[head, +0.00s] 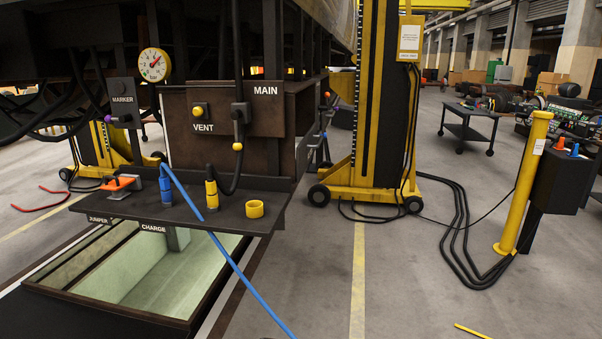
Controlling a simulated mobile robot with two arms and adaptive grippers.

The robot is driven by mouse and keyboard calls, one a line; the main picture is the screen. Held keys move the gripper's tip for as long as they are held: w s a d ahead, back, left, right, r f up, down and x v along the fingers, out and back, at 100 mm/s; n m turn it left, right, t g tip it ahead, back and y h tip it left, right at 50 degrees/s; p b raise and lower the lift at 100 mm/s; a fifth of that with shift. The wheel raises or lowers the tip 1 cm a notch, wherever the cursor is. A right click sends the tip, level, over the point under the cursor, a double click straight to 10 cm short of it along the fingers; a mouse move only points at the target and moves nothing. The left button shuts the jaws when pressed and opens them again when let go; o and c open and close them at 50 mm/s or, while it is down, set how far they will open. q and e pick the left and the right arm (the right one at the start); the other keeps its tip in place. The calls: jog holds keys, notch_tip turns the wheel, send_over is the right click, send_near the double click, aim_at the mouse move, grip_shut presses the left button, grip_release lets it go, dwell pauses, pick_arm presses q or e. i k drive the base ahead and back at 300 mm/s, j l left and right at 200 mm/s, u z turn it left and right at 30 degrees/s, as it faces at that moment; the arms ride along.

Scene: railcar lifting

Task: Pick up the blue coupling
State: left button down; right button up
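The blue coupling (166,187) stands upright on the dark shelf (240,222), at the left of the middle, behind the CHARGE label (154,228). A blue hose (228,256) rises at its top, bends over to the right and runs down past the shelf edge to the bottom of the picture. I cannot see what lies under the coupling's lower end. Neither of my grippers is in the head view, and nothing is touching the coupling.
An orange clamp (117,183) lies left. The MAIN panel (225,118) is behind. A yellow lifting column (376,180) and floor cables (462,225) are farther right.

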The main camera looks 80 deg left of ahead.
aim_at(164, 182)
jog(key=u, duration=3.55)
jog(key=i+l, duration=0.1)
